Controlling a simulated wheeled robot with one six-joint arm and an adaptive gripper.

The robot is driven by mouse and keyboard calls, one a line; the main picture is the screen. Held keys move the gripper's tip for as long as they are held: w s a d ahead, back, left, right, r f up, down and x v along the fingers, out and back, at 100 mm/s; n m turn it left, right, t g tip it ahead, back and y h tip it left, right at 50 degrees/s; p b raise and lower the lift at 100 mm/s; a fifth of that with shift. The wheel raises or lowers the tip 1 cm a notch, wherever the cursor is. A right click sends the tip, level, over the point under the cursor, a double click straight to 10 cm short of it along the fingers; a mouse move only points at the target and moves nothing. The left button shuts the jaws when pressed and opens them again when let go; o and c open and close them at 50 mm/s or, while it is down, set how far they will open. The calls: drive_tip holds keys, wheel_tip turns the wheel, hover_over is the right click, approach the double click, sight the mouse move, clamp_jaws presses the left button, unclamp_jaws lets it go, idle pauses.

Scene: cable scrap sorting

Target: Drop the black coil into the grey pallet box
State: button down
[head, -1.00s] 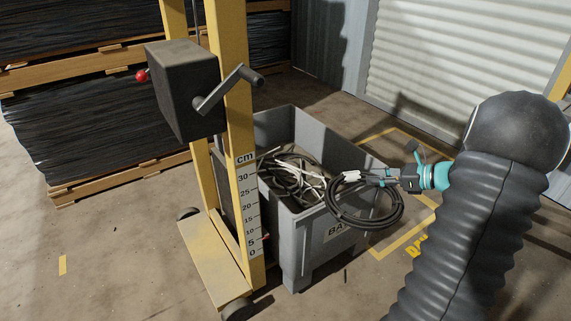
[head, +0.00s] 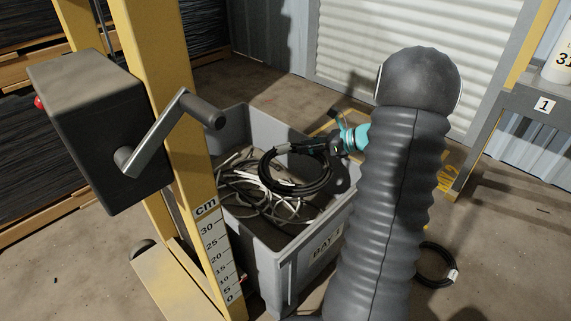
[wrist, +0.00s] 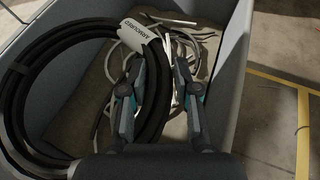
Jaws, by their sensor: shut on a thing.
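The black coil (head: 300,191) hangs from my gripper (head: 312,147) over the inside of the grey pallet box (head: 345,208). In the wrist view, the black coil (wrist: 20,115) fills the left side and carries a white tag that appears to read "ARMOURED". My gripper (wrist: 157,78) is shut on the coil's right side, with a finger on each side of the strands. The box wall (wrist: 234,60) shows to the right of the fingers. Pale and grey cable scraps (head: 245,195) lie in the box below the coil. My arm hides the box's right part.
A yellow mast (head: 175,110) with a crank (head: 160,135) and cm scale stands close at the box's left. Another black coil (head: 440,278) lies on the floor at right. A grey bench (head: 510,100) stands at far right. Black stacks (head: 30,150) stand at left.

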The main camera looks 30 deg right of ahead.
sight(290, 150)
drive_tip(key=x, duration=0.6)
drive_tip(key=shift+s+f, duration=0.1)
drive_tip(key=shift+f, duration=0.3)
drive_tip(key=shift+f+b, duration=0.6)
drive_tip(key=shift+f, duration=1.4)
drive_tip(key=shift+f+b, duration=0.4)
drive_tip(key=shift+f, duration=0.25)
drive_tip(key=c, duration=0.8)
unclamp_jaws()
drive_tip(key=shift+c, duration=0.2)
drive_tip(key=shift+r, duration=0.1)
